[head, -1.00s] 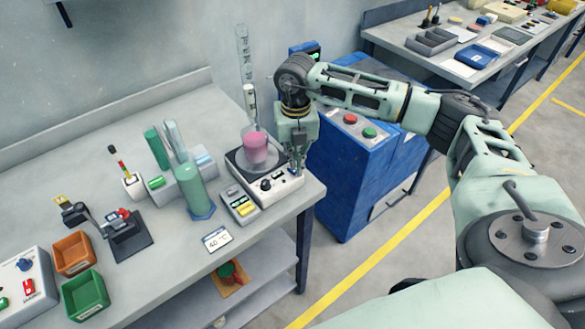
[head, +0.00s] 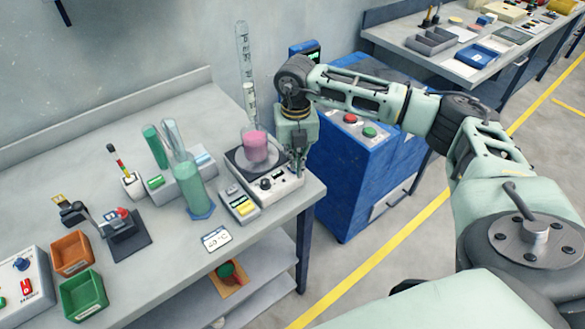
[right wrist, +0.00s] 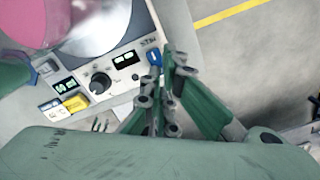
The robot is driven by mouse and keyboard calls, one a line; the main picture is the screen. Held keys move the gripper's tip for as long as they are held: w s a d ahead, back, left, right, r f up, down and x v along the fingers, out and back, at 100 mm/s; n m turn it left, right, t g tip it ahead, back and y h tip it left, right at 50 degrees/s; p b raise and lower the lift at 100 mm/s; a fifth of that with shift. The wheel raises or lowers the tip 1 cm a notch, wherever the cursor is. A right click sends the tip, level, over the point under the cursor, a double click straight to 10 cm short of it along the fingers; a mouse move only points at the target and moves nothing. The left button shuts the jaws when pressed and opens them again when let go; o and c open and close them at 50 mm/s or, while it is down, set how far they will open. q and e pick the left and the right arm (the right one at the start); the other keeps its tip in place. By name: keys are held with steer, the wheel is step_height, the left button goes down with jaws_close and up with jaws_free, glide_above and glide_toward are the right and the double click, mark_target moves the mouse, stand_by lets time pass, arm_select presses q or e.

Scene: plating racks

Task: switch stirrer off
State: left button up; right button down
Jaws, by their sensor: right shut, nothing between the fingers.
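The stirrer (head: 277,190) is a white box with a dark top at the right front of the bench. A glass beaker with pink liquid (head: 255,147) stands on its plate. In the right wrist view its front panel shows a black knob (right wrist: 101,83), lit displays (right wrist: 126,59) and a blue switch (right wrist: 153,57) at the panel's right end. My right gripper (head: 298,172) is shut and empty, pointing down over the panel's right end. In the right wrist view its fingertips (right wrist: 171,75) are beside the blue switch; I cannot tell whether they touch it. My left gripper is not in view.
A small yellow-keyed meter (head: 242,207) and a card reading 40 °C (head: 216,239) lie left of the stirrer. A green cylinder (head: 194,190) stands further left. A blue cabinet (head: 345,190) with red and green buttons stands right of the bench.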

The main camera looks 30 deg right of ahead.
steer(key=shift+s+f+b, duration=0.1)
steer(key=shift+f+b, duration=0.45)
steer(key=shift+f, duration=0.2)
steer(key=shift+r, duration=0.1)
stand_by(0.3)
steer(key=shift+r+p, duration=0.7)
steer(key=shift+r, duration=0.15)
steer(key=shift+r+p, duration=1.55)
steer(key=shift+r, duration=1.05)
steer(key=shift+f, duration=0.1)
